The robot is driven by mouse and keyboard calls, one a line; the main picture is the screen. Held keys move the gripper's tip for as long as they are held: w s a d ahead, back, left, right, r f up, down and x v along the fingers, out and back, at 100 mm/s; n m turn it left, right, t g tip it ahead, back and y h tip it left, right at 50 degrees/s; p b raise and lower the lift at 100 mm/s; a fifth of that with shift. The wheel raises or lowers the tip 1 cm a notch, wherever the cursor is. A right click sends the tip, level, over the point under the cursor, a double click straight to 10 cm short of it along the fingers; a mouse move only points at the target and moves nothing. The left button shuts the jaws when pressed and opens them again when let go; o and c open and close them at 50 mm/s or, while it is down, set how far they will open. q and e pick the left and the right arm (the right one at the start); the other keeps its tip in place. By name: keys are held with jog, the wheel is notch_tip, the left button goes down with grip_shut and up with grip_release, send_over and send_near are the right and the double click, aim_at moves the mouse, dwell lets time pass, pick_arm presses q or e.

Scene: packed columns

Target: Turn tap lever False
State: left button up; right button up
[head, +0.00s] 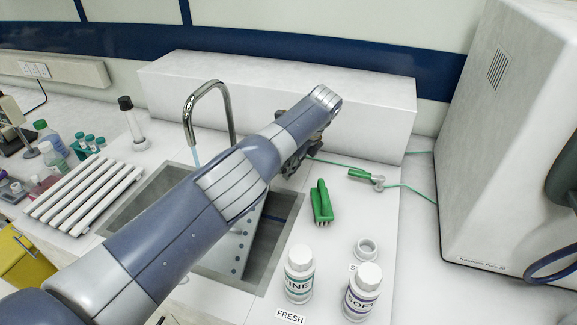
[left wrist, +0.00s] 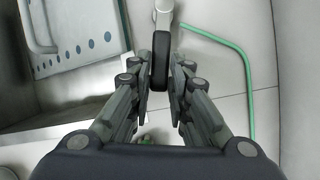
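The tap (head: 210,92) has a curved chrome spout over the sink (head: 262,285), with a pale blue stream under its mouth. The tap lever (left wrist: 161,58) is a black bar on a pale joint in the left wrist view; in the head view my arm hides it. My left gripper (head: 295,150) is behind my left forearm, at the sink's far right side. My right gripper is not in view.
A green brush (head: 321,203), a green-handled fitting (head: 366,176) with a green hose, and white bottles (head: 299,275) (head: 362,291) stand right of the sink. A white rack (head: 82,193) is at left. A long white box (head: 375,125) stands behind the tap.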

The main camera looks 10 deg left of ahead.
pick_arm(q)
jog(key=shift+o, duration=1.4)
jog(key=v, duration=1.2)
jog(key=shift+a, duration=0.1)
jog(key=shift+c, duration=0.6)
